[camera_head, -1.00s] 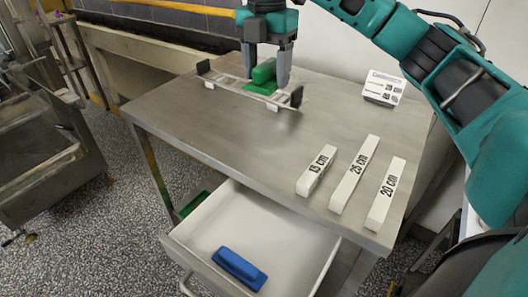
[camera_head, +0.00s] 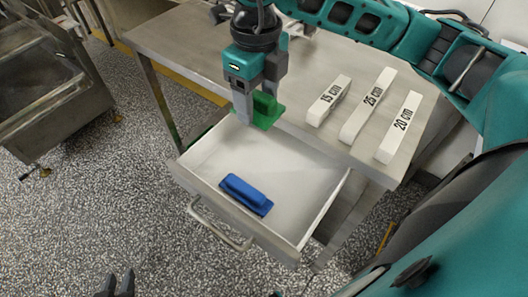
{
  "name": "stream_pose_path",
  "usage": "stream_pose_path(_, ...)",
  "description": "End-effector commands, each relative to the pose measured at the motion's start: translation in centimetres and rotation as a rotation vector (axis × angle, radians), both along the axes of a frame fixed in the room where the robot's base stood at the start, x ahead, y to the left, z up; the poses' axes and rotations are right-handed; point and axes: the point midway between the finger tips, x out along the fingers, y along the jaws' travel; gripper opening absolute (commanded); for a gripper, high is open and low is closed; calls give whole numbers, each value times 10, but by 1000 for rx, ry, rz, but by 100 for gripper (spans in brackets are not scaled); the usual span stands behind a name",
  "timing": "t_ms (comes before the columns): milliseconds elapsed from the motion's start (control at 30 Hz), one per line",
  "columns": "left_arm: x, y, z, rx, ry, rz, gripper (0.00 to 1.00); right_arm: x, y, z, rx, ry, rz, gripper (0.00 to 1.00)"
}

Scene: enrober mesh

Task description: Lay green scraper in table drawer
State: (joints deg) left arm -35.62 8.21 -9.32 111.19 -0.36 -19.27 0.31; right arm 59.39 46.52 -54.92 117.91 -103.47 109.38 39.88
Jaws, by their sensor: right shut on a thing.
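The green scraper (camera_head: 266,112) is held by my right gripper (camera_head: 258,104), which is shut on it. The gripper points down and holds the scraper at the table's front edge, above the back of the drawer. The table drawer (camera_head: 205,168) is pulled open below the tabletop. A blue scraper-like block (camera_head: 246,194) lies inside it toward the front, and the rest of its white floor is clear. Two dark fingertips of my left gripper (camera_head: 118,284) show apart at the bottom left edge, with nothing visible between them.
White blocks marked 15 cm (camera_head: 328,100), 25 cm (camera_head: 368,105) and 20 cm (camera_head: 399,128) lie on the steel table (camera_head: 190,45), right of my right gripper. A metal cart (camera_head: 50,90) stands at the left. Speckled floor is open between cart and drawer.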

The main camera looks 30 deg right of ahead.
Motion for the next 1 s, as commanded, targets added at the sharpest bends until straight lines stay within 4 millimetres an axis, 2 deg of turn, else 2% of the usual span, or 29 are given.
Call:
stream_pose_path(33, 0, 0, -3, 0, 1, 0, 30, -1, -1, -17, -2, 8, -2, 31)
stream_pose_path(100, -1, 0, -5, -1, 4, 0, 30, -2, -1, -36, -2, 8, -2, 31)
stream_pose_path(400, -1, -5, -8, -7, 9, -6, 30, 0, -1, -110, -2, 5, -5, 31)
stream_pose_path(500, -1, -6, -8, -11, 8, -9, 30, 0, -1, -124, -2, 4, -4, 31)
stream_pose_path(733, 0, -7, -6, -13, 3, -9, 30, 0, -1, -140, -2, 2, -5, 31)
stream_pose_path(900, 1, -7, -7, -15, 1, -9, 30, 0, 0, -166, -2, 4, -5, 31)
stream_pose_path(1000, 2, -7, -6, -15, 1, -9, 30, 0, 0, -174, 0, 2, -4, 31)
